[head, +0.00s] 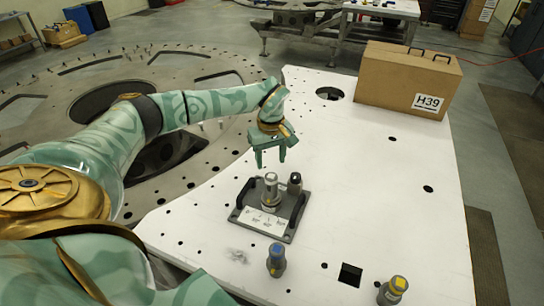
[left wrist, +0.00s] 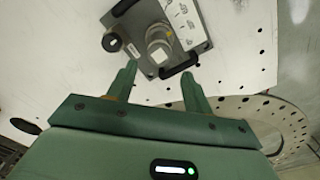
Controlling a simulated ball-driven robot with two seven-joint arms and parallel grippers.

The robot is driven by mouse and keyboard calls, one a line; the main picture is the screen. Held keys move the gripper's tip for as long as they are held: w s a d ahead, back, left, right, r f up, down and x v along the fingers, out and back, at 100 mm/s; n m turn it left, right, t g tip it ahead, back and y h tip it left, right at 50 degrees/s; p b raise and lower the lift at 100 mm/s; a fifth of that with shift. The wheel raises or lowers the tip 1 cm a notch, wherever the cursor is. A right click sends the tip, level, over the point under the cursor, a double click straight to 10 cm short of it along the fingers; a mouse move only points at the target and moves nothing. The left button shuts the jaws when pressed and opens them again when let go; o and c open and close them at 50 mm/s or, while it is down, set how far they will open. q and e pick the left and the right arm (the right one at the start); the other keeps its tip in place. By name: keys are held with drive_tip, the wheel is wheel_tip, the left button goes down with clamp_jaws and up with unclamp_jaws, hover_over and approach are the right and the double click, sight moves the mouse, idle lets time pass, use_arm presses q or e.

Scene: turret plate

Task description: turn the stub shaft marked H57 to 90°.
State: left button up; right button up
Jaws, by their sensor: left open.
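A grey fixture plate (head: 288,226) with two black handles lies on the white table. A silver stub shaft (head: 270,190) stands upright on it, with a white label (head: 262,220) in front whose print is too small to read. No H57 mark is legible. My left gripper (head: 271,162) is open and empty, pointing down above and behind the shaft. In the left wrist view the shaft (left wrist: 158,45) shows beyond the open fingers (left wrist: 160,72), apart from them. My right gripper is not in view.
A blue-topped cylinder (head: 276,260) and a yellow-topped one (head: 393,290) stand near the front, by a square hole (head: 350,275). A brown case marked H39 (head: 405,80) sits at the back right. The white table (head: 360,180) between is mostly clear, with several small holes.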

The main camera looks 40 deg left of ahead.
sight(271, 176)
use_arm(q)
wheel_tip(271, 176, down, 4)
drive_tip(key=b, duration=0.3)
drive_tip(key=shift+w+r, duration=0.1)
drive_tip(key=shift+r, duration=0.1)
drive_tip(key=shift+f, duration=0.3)
drive_tip(key=shift+f+b, duration=0.5)
drive_tip(key=shift+f, duration=0.9)
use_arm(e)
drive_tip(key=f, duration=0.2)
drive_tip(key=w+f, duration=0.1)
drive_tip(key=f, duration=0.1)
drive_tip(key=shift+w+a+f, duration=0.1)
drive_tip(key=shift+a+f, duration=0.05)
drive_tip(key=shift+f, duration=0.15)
use_arm(q)
drive_tip(key=c, duration=0.7)
drive_tip(key=shift+c, duration=0.2)
